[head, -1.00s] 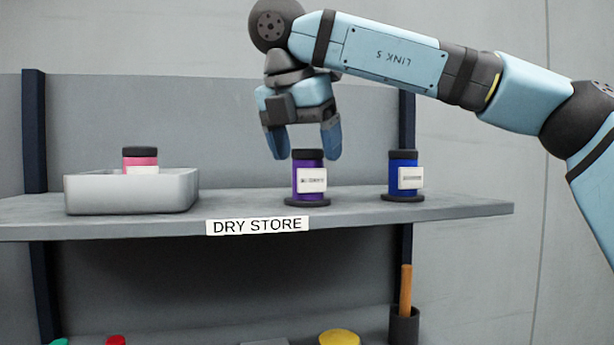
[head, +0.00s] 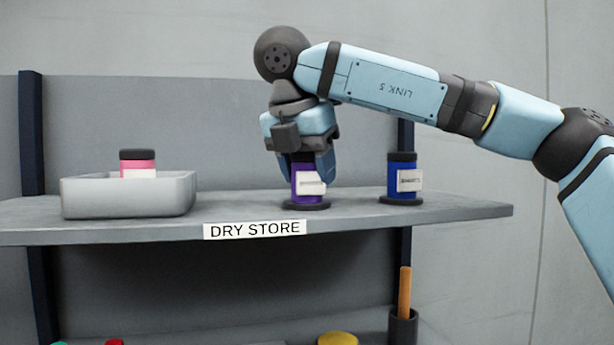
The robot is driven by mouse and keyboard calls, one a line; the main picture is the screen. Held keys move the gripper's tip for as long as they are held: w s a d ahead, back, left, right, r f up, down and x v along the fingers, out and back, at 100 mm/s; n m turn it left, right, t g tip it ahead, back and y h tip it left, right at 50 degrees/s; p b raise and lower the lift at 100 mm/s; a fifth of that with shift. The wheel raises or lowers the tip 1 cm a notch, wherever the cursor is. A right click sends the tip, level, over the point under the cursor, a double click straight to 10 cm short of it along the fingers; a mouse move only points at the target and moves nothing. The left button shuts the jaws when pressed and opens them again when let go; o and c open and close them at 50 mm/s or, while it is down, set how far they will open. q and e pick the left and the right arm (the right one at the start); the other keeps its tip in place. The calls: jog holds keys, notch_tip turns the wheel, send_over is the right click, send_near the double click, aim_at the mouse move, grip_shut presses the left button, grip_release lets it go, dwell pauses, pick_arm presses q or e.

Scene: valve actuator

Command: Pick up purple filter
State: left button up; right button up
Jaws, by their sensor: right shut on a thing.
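The purple filter (head: 306,191) stands upright on the shelf marked "DRY STORE". It has a dark base and a white label on its front. My right gripper (head: 311,172) comes down on it from above and is shut on its upper part. The fingers hide part of its top and right side. The filter's base appears to rest on the shelf board. My left gripper does not show.
A blue filter (head: 401,178) stands to the right on the shelf (head: 456,210). A grey tray (head: 128,197) holding a pink filter (head: 137,164) is at the left. Below are a dark cup (head: 403,327) with an orange handle and several partly seen lids.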

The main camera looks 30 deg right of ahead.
notch_tip(320, 180, up, 20)
jog(key=p, duration=0.1)
dwell(0.5)
jog(key=shift+f, duration=0.1)
